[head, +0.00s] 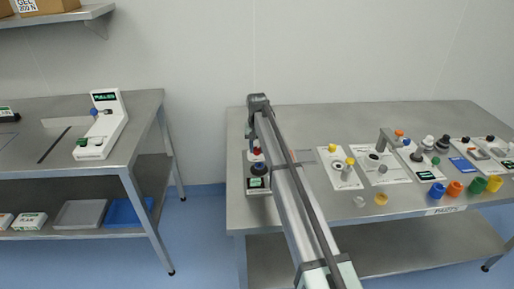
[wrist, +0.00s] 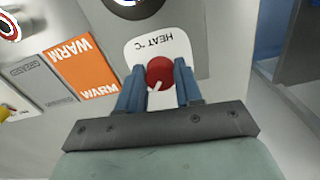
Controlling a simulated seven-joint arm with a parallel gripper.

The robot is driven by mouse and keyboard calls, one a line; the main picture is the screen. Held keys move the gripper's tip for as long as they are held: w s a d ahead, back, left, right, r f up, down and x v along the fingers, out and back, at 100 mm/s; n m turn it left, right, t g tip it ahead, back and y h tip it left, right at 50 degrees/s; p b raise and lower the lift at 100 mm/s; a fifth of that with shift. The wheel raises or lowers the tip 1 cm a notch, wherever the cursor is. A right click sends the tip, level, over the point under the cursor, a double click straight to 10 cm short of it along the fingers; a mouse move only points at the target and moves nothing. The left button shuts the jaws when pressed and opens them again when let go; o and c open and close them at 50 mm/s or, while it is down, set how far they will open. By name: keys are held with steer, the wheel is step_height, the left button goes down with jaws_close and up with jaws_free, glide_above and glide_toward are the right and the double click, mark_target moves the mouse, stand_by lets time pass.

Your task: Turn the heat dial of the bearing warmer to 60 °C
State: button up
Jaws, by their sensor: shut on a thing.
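The heat dial (wrist: 159,72) is a red round knob with a white pointer mark, on a white plate (wrist: 144,46) lettered HEAT °C, seen upside down in the wrist view. My gripper (wrist: 159,88) has its two blue fingers on either side of the dial and is shut on it. The pointer mark points down and slightly left in the wrist view. Scale numbers around the dial cannot be read. In the head view a bit of the red dial (head: 257,151) shows beside my arm, which hides much of the warmer.
An orange WARM label (wrist: 80,68) and a grey panel (wrist: 42,82) lie left of the dial plate. A dark round part (wrist: 135,5) is above it. In the head view, fixtures and coloured cups (head: 437,190) stand on the right of the bench (head: 300,112). A separate bench (head: 60,108) stands left.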

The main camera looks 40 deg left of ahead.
mark_target(258, 149)
steer(key=o, duration=1)
step_height(258, 149, up, 14)
steer(key=shift+f, duration=0.1)
steer(key=shift+w+d, duration=0.1)
stand_by(0.5)
